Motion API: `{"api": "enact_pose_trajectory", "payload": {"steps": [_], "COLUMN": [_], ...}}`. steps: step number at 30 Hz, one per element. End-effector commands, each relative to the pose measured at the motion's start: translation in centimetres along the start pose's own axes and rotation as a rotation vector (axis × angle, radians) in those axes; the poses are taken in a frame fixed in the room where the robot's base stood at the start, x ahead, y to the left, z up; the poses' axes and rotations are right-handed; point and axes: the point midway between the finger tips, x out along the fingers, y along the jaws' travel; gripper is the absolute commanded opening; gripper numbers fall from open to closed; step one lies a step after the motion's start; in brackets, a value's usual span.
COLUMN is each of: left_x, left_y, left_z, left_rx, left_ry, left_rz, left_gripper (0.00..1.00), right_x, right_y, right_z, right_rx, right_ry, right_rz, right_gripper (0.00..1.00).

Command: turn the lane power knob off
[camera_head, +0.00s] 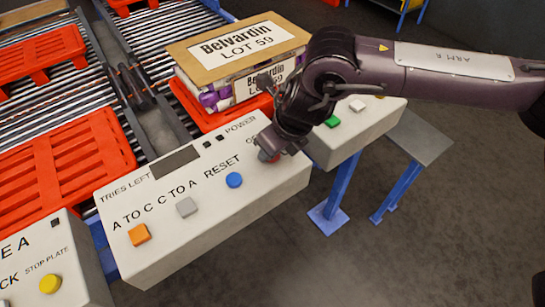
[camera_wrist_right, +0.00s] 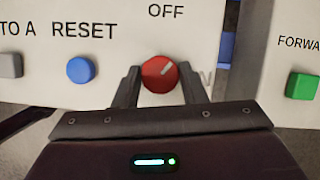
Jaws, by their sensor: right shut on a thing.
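The red power knob (camera_wrist_right: 160,75) is on the sloped white panel (camera_head: 215,215), below the word OFF in the right wrist view. Its white mark points up and to the right, between OFF above and a partly hidden label at the right. My right gripper (camera_wrist_right: 160,84) has one finger on each side of the knob and is shut on it. In the head view the knob (camera_head: 267,156) is mostly covered by my right gripper (camera_head: 272,150). My left gripper is not in view.
Left of the knob are a blue RESET button (camera_head: 234,180), a grey button (camera_head: 187,207) and an orange button (camera_head: 139,235). A panel with a green button (camera_head: 332,122) stands to the right. Behind, a Belvardin sack stack (camera_head: 240,65) rests on a red pallet (camera_head: 205,115).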

Motion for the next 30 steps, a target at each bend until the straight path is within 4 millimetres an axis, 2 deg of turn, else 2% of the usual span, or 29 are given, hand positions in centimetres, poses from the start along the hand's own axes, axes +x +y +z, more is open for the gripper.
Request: {"api": "enact_pose_trajectory", "payload": {"steps": [1,3,12,21,30], "left_x": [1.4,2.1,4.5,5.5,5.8], "left_y": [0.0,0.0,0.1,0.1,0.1], "left_z": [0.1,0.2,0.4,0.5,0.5], "left_rx": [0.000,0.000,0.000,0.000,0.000], "left_ry": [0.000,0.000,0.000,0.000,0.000], "left_rz": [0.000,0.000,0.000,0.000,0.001], "left_gripper": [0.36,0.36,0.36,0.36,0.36], "right_x": [0.6,0.6,0.3,0.1,0.1], "right_y": [-0.2,-0.2,-0.3,-0.4,-0.4], "right_z": [-0.2,-0.2,-0.1,0.1,0.1], "right_rx": [-0.036,-0.099,-0.343,-0.512,-0.584], "right_ry": [-0.003,-0.002,0.000,0.001,0.003], "right_rz": [0.016,0.041,0.143,0.212,0.241], "right_gripper": [0.15,0.15,0.15,0.15,0.15]}}
